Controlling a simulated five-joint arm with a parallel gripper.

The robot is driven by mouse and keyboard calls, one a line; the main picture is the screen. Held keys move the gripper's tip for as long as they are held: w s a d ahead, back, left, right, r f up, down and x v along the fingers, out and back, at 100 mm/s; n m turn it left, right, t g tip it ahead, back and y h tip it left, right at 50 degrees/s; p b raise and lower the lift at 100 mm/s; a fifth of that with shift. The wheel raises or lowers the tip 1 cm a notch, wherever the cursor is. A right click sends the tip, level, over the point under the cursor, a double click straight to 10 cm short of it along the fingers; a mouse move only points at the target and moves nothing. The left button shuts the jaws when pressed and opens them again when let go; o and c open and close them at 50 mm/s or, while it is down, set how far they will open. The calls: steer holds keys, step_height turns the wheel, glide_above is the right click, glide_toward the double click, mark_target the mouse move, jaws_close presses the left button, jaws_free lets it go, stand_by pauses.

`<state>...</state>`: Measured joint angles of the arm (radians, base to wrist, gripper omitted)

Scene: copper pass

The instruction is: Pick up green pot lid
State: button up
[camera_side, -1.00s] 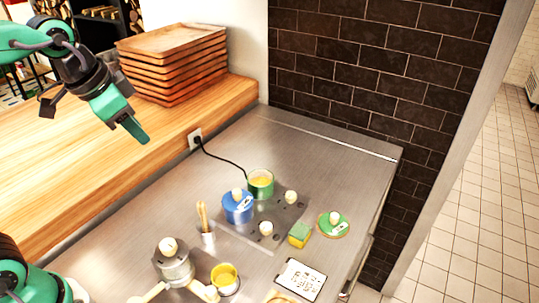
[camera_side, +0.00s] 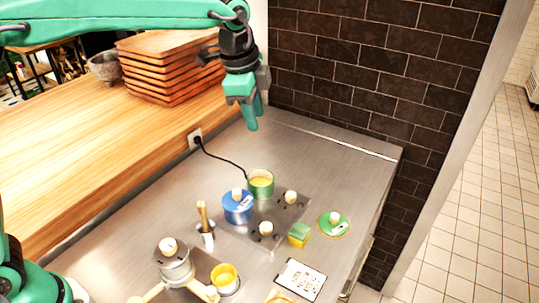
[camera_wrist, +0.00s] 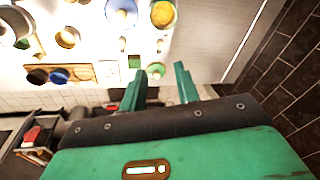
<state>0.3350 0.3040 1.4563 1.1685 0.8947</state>
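The green pot lid (camera_side: 333,224) with a cream knob and a small white label lies on a round tan base at the right of the steel counter. It also shows in the wrist view (camera_wrist: 156,70), just beyond and between my fingertips in the picture. The green pot (camera_side: 261,184), open with yellow contents, stands further back on the hob; it also shows in the wrist view (camera_wrist: 163,14). My gripper (camera_side: 253,122) hangs high above the counter's back part, up and left of the lid. Its fingers (camera_wrist: 158,78) are apart with nothing between them.
A blue lidded pot (camera_side: 238,207) stands beside the green pot. A green-yellow sponge (camera_side: 299,235) sits just left of the lid. A utensil holder (camera_side: 208,240), yellow cup (camera_side: 225,278) and white card (camera_side: 300,280) are nearer. Stacked wooden trays (camera_side: 172,65) stand behind left.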

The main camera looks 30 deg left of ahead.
steer(key=w+d+f+m+g, duration=0.1)
steer(key=w+d+f+m, duration=0.45)
steer(key=d+f, duration=0.35)
steer(key=m+g, duration=0.1)
steer(key=m, duration=0.4)
glide_above(335, 215)
steer(key=shift+n+y, duration=0.25)
steer(key=shift+y, duration=0.05)
step_height(335, 215, down, 9)
steer(key=shift+a+r, duration=0.1)
steer(key=shift+a, duration=0.05)
steer(key=shift+d+f, duration=0.2)
steer(key=shift+f, duration=0.05)
steer(key=shift+f, duration=0.15)
steer(key=shift+f, duration=3.75)
jaws_close()
